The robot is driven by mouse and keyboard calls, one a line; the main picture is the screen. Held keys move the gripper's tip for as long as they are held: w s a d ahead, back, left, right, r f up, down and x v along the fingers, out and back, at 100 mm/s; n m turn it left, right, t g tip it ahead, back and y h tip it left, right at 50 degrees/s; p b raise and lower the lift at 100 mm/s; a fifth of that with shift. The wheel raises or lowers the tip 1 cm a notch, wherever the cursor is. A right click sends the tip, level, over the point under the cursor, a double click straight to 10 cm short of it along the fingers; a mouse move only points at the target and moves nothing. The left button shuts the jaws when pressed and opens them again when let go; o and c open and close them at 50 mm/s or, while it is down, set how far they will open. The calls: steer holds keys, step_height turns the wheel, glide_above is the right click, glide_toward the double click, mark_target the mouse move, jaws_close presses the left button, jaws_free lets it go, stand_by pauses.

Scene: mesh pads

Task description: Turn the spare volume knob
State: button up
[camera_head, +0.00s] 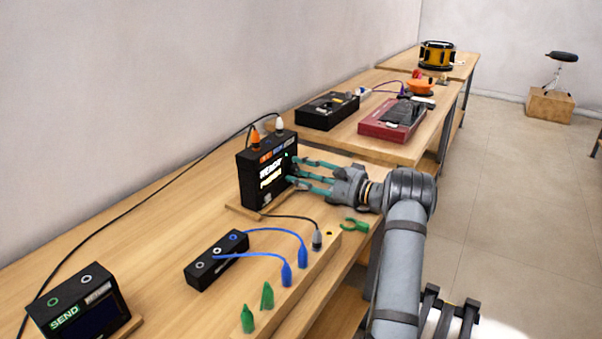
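A black box (252,187) stands upright on the wooden bench, with a lit screen showing white and yellow lettering. An orange plug and a white plug stand in its top. My gripper (293,172) reaches in from the right, its teal fingers at the right part of the box's face. The fingers look spaced apart, but I cannot tell whether they touch the box or have a knob between them. No spare volume knob can be made out; the fingers hide part of the face.
In front are a small black jack box (217,262) with blue cables, green plugs (267,296) and a green clip (354,225). A SEND box (78,308) stands at lower left. Behind are a red device (391,124) and a drum (437,55). Open floor lies to the right.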

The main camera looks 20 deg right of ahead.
steer(key=v, duration=1.2)
